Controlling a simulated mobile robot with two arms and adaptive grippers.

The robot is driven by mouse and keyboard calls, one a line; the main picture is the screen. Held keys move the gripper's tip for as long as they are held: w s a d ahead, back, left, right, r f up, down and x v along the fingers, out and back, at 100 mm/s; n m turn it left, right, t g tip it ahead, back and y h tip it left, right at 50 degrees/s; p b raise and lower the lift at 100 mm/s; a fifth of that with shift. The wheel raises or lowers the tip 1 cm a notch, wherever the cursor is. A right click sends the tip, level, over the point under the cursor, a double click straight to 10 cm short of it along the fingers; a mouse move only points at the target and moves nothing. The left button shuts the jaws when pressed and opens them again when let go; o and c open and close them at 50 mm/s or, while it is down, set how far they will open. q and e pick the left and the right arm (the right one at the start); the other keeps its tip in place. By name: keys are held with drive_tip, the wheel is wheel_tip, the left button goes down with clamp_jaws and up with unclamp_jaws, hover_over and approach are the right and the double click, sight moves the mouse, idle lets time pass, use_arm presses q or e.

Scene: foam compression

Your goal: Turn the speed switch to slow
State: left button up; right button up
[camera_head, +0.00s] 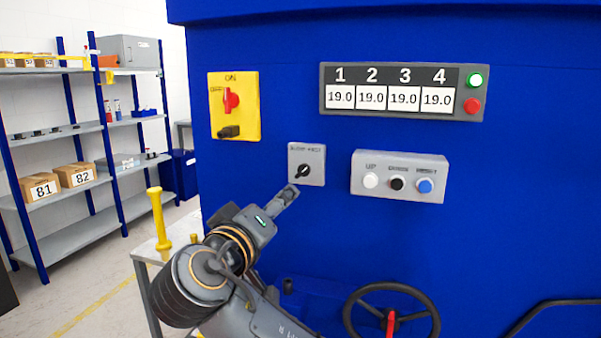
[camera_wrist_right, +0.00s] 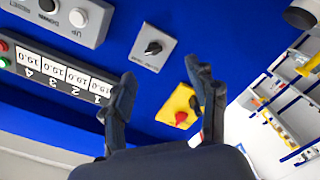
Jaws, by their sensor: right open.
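The speed switch is a black rotary knob (camera_head: 303,171) on a small grey plate (camera_head: 317,179) on the blue machine front. The plate's small label appears to read slow at left and fast at right. The knob is tilted, its upper end leaning right, toward the fast side. My right gripper (camera_head: 290,193) is just below and left of the plate, apart from the knob. In the right wrist view, the gripper (camera_wrist_right: 160,95) is open and empty, and the switch knob (camera_wrist_right: 153,48) shows beyond the fingertips. My left gripper is not in view.
A yellow main switch (camera_head: 250,105) is up and left. A grey button box (camera_head: 399,160) is close on the right. A display panel (camera_head: 400,92) is above it. A handwheel (camera_head: 391,310) is below. Shelves (camera_head: 85,215) stand at the far left.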

sight(301, 173)
drive_tip(key=p+x, duration=0.1)
drive_tip(key=x, duration=0.3)
drive_tip(key=r+p+x, duration=0.1)
drive_tip(key=x, duration=0.3)
drive_tip(key=r+p+x, duration=0.1)
drive_tip(key=x, duration=0.2)
drive_tip(key=shift+w+d+r, duration=0.1)
drive_tip(key=shift+w+d, duration=0.15)
drive_tip(key=shift+w, duration=0.1)
drive_tip(key=shift+w+d, duration=0.1)
drive_tip(key=shift+w, duration=0.2)
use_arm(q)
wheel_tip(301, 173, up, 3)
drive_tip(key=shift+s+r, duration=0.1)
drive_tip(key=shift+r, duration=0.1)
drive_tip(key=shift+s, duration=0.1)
use_arm(e)
drive_tip(key=shift+c, duration=1)
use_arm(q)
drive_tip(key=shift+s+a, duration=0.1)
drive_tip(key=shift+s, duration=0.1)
use_arm(e)
drive_tip(key=c, duration=0.9)
